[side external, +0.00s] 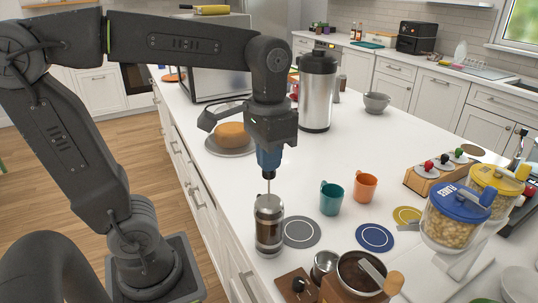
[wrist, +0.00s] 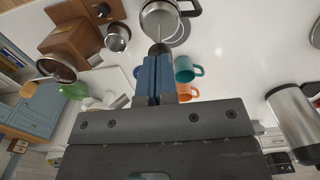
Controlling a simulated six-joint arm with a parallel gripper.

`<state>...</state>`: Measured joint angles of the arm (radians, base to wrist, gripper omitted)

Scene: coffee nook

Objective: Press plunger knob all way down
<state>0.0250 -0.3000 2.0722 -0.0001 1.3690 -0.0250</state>
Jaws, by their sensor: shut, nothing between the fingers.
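The French press (side external: 269,226) stands upright near the counter's front edge, a clear body with dark contents and a metal lid. Its thin plunger rod (side external: 268,187) rises well above the lid. The dark plunger knob (side external: 268,175) tops the rod, right under my gripper (side external: 268,167). My gripper has blue fingers, shut and empty, pointing down. In the wrist view, the knob (wrist: 159,48) shows just past the fingertips (wrist: 153,58), with the press (wrist: 164,20) beyond it. The fingers look at or very near the knob; I cannot tell whether they touch.
Grey coaster (side external: 299,231), teal mug (side external: 331,198) and orange mug (side external: 364,187) stand right of the press. A cake (side external: 232,135) and steel canister (side external: 316,92) stand behind.

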